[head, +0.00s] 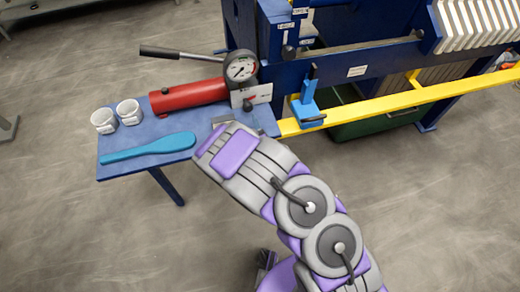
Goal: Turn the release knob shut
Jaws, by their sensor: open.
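A hand pump with a red cylinder (188,95), a round dial gauge (241,67) and a black lever (172,53) stands on the blue side table. A small dark knob (247,104) shows at the front of the pump block, below the gauge; I take it for the release knob, and its turn position is too small to read. My gripper (218,138), at the end of my purple and grey arm, is over the table's front right part, just in front of the pump block. It looks apart from the knob. Its jaws are open and largely hidden from above.
Two white cups (116,115) and a teal paddle (148,150) lie on the table (112,170) to the left. The blue press frame (345,72), a yellow rail (400,100) and a blue bracket (308,105) stand to the right. The floor in front is clear.

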